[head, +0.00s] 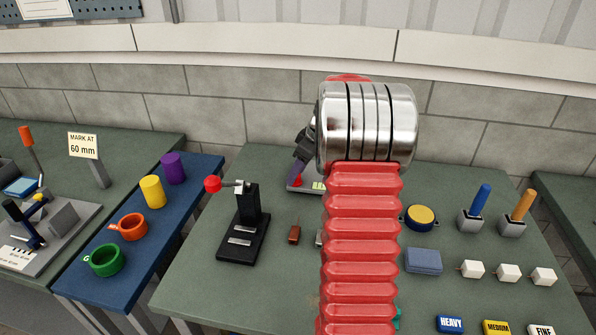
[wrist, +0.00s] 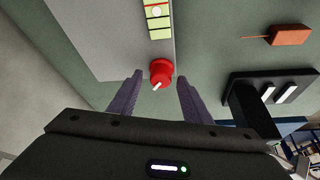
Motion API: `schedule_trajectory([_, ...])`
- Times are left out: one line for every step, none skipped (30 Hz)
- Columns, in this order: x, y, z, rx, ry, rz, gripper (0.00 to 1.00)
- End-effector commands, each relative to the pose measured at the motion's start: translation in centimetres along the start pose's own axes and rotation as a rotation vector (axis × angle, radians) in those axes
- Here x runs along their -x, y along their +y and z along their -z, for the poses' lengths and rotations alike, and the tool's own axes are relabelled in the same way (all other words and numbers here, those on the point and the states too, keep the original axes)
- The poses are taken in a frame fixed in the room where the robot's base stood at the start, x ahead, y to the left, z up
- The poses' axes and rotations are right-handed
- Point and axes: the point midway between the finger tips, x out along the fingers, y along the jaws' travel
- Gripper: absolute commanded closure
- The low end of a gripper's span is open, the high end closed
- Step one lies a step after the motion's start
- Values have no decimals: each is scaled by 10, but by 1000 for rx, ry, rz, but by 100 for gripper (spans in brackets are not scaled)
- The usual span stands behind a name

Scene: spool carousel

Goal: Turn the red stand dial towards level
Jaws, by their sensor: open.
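In the wrist view the red stand dial (wrist: 161,71), with a white pointer mark, sits on the grey stand (wrist: 110,35). Beside it is a yellow-green level strip (wrist: 159,24) with dark lines and a pale round bubble near the top of the picture. My gripper (wrist: 160,82) is open, its two purple fingers on either side of the dial with gaps showing on both sides. In the head view my gripper (head: 297,172) reaches down over the stand (head: 307,190), which my red arm partly hides.
A black stand with a red-knobbed lever (head: 243,225) is to the left, and a small brown-red piece (head: 294,234) lies nearby. To the right are a yellow-topped round piece (head: 421,217), a blue-grey block (head: 423,261), and blue (head: 481,203) and orange (head: 523,206) handles.

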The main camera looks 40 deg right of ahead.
Motion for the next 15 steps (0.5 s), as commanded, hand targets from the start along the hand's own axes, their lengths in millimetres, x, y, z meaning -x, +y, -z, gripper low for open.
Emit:
schedule_trajectory([0,0,0,0,0,0,56])
schedule_trajectory([1,0,0,0,0,0,56])
schedule_trajectory([2,0,0,0,0,0,56])
schedule_trajectory([3,0,0,0,0,0,56])
schedule_trajectory([5,0,0,0,0,0,56])
schedule_trajectory([8,0,0,0,1,-1,56])
schedule_trajectory([11,0,0,0,1,-1,56])
schedule_trajectory([14,0,1,0,1,-2,56])
schedule_trajectory([19,0,1,0,2,-3,56])
schedule_trajectory([23,0,1,0,1,-2,56])
schedule_trajectory([27,0,1,0,1,-2,56])
schedule_trajectory([34,1,1,0,2,-3,56])
schedule_trajectory([39,1,1,0,2,-3,56])
schedule_trajectory([44,1,1,0,1,-3,56])
schedule_trajectory([52,1,0,-1,1,-4,56])
